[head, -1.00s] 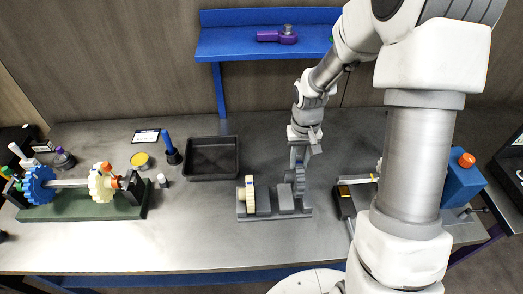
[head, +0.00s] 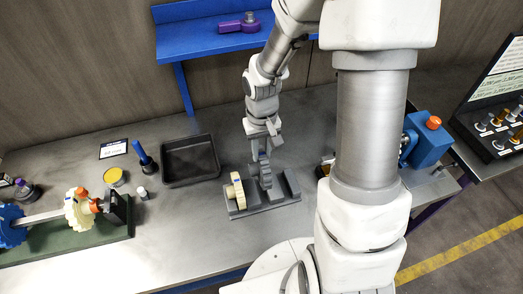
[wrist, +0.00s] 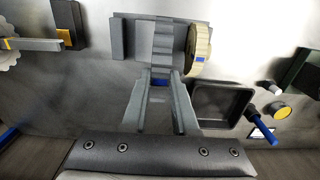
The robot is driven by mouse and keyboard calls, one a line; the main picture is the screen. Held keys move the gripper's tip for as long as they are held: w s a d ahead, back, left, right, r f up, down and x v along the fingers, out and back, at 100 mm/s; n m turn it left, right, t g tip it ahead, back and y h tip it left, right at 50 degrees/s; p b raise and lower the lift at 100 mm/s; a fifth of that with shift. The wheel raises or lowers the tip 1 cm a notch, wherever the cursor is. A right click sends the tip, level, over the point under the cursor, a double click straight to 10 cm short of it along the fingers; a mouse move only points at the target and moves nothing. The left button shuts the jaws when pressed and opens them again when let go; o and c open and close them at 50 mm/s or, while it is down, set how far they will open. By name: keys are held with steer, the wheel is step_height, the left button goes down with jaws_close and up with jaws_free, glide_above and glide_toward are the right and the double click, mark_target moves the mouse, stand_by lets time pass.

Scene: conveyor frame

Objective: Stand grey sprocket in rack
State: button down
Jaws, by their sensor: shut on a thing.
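The grey sprocket (head: 265,174) is upright, held edge-on in my gripper (head: 261,154) over the middle of the grey rack (head: 288,201). In the wrist view the sprocket (wrist: 163,42) shows between the fingers (wrist: 160,76), with a small blue mark near its held edge. A cream sprocket (head: 236,190) stands in the rack to its left; in the wrist view this cream sprocket (wrist: 200,50) is just right of the grey one. Whether the grey sprocket's bottom is seated in a slot is hidden.
A black tray (head: 190,182) lies left of the rack. A blue-handled tool (head: 143,154), a yellow-topped tin (head: 115,177) and a green stand (head: 90,244) with a shaft are farther left. A blue box (head: 428,145) with an orange knob stands right.

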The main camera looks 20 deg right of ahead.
steer(key=shift+f, duration=0.1)
step_height(320, 180, down, 8)
steer(key=b, duration=0.7)
steer(key=shift+f+b, duration=0.25)
steer(key=shift+b, duration=0.1)
steer(key=shift+f, duration=0.15)
steer(key=c, duration=0.6)
jaws_free()
step_height(320, 180, up, 18)
steer(key=shift+f+p, duration=0.25)
steer(key=shift+p, duration=0.45)
